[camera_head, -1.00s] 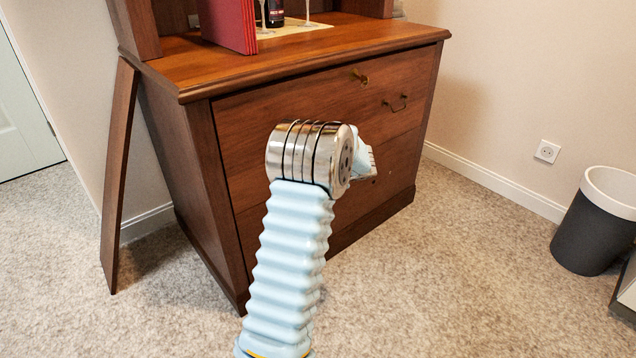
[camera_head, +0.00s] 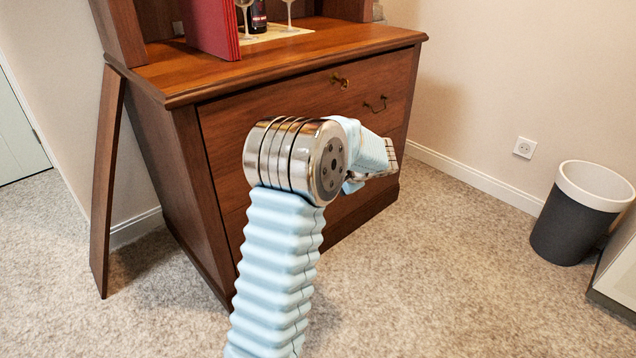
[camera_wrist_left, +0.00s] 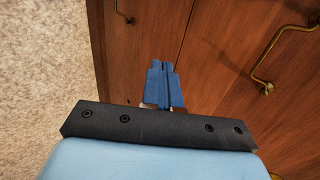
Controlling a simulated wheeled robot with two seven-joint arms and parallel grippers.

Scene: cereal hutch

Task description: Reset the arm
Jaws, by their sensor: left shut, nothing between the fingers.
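My left arm rises from the bottom of the head view, with a ribbed pale blue link and a silver elbow-like joint. Beyond the joint, its pale blue forearm points away towards the wooden hutch (camera_head: 225,135). The fingers of my left gripper (camera_wrist_left: 163,78) show in the left wrist view as blue tips pressed together with nothing between them. They are in front of the hutch's wooden front, beside a brass handle (camera_wrist_left: 268,62), and I see no contact. In the head view the fingertips are mostly hidden behind the arm. My right gripper is in neither view.
On the hutch top stand a red folder (camera_head: 212,28), a dark bottle (camera_head: 258,15) and stemmed glasses (camera_head: 289,14). A wooden board (camera_head: 106,180) leans at the hutch's left side. A grey bin (camera_head: 570,228) with a white rim stands at the right. Carpet between is clear.

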